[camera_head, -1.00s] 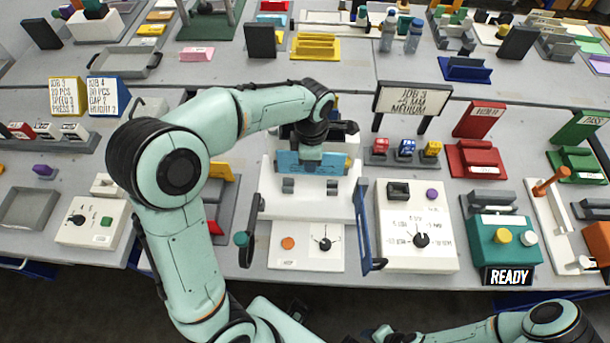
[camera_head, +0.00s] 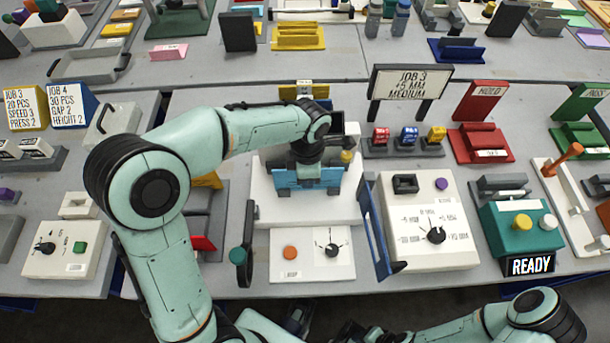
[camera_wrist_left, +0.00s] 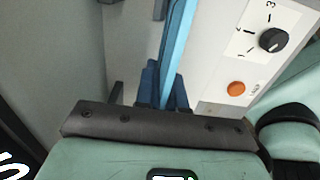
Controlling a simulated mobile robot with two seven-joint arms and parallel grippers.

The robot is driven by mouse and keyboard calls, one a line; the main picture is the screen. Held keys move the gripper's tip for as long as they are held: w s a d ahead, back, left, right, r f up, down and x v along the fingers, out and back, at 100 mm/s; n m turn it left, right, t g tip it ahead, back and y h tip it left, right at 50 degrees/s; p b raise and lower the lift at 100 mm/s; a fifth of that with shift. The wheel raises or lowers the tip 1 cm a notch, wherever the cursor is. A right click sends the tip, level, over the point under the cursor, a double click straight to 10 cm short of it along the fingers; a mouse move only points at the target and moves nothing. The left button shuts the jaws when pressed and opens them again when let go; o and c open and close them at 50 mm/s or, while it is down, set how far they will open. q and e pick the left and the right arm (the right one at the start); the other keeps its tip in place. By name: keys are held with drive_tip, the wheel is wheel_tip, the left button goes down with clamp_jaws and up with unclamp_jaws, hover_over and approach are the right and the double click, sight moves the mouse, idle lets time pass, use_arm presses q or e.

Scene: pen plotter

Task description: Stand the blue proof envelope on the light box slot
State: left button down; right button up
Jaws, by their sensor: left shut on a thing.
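The blue envelope (camera_head: 308,178) is upright in my left gripper (camera_head: 307,158), seen edge-on as a light blue strip (camera_wrist_left: 178,50) in the left wrist view. The gripper is shut on its upper part, and the wrist hides the middle of its top. The envelope is over a white base (camera_head: 262,212), low at two small grey clips (camera_head: 282,192). I cannot tell if it is seated between them. The base may be the light box; no label confirms it.
A front panel with an orange button (camera_head: 290,253) and dial adjoins the base. A dark lever with a green knob (camera_head: 237,256) stands left, a blue upright panel (camera_head: 376,232) right. A white control box (camera_head: 430,222) lies beyond. Sign JOB 3 (camera_head: 411,83) stands behind.

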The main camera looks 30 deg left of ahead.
use_arm(q)
drive_tip(key=shift+d, duration=0.25)
drive_tip(key=shift+f, duration=0.15)
drive_tip(key=c, duration=1.2)
unclamp_jaws()
drive_tip(key=shift+c, duration=0.2)
drive_tip(key=shift+a+r, duration=0.1)
drive_tip(key=shift+r, duration=0.3)
wheel_tip(320, 180, up, 12)
drive_tip(key=shift+f+p, duration=0.15)
drive_tip(key=shift+p, duration=0.8)
drive_tip(key=shift+f, duration=0.1)
